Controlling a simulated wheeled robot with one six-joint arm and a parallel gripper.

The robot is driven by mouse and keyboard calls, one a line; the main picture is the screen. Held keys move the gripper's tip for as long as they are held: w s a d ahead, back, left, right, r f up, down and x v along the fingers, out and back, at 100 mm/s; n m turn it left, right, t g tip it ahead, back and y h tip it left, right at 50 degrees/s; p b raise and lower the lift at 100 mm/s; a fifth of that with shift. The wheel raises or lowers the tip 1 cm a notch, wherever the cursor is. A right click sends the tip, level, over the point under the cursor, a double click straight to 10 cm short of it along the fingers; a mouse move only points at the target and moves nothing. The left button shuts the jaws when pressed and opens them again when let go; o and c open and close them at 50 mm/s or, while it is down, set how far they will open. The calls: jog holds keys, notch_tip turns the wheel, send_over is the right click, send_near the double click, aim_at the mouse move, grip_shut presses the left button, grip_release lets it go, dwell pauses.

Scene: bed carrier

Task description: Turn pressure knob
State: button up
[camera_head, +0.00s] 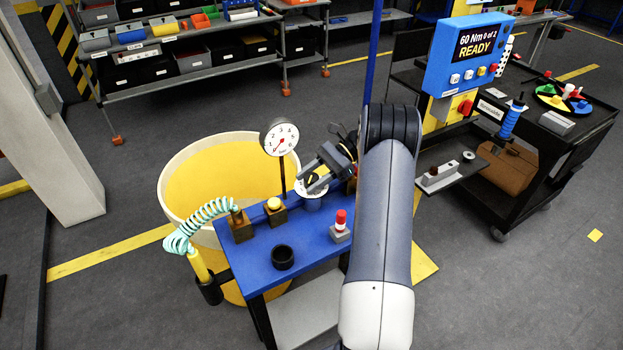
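A white dial with a blue body (312,203), which looks like the pressure knob, stands on the blue table (262,258) near its back edge. My gripper (314,181) is right over it, with its fingertips pointing down and left. The fingers hide much of the dial's top. A yellow patch shows by the fingers, and I cannot tell whether they touch or grip anything. A round white pressure gauge (280,138) with a red needle stands on a thin post just left of my gripper.
A big yellow tub (178,184) stands behind. A blue "READY" controller (466,55) and a black cart (560,150) are right.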

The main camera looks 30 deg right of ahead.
aim_at(317, 175)
jog(key=o, duration=0.3)
jog(key=v, duration=0.5)
jog(key=shift+d, duration=0.25)
jog(key=shift+d+r+p, duration=0.1)
jog(key=shift+r+p, duration=0.3)
jog(key=shift+p, duration=0.2)
jog(key=shift+d+r+p, duration=0.15)
jog(key=shift+d+p, duration=0.2)
jog(key=shift+p, duration=0.65)
jog(key=shift+d+p, duration=0.45)
jog(key=shift+p, duration=0.6)
jog(key=shift+f+b, duration=0.25)
jog(key=shift+b, duration=0.05)
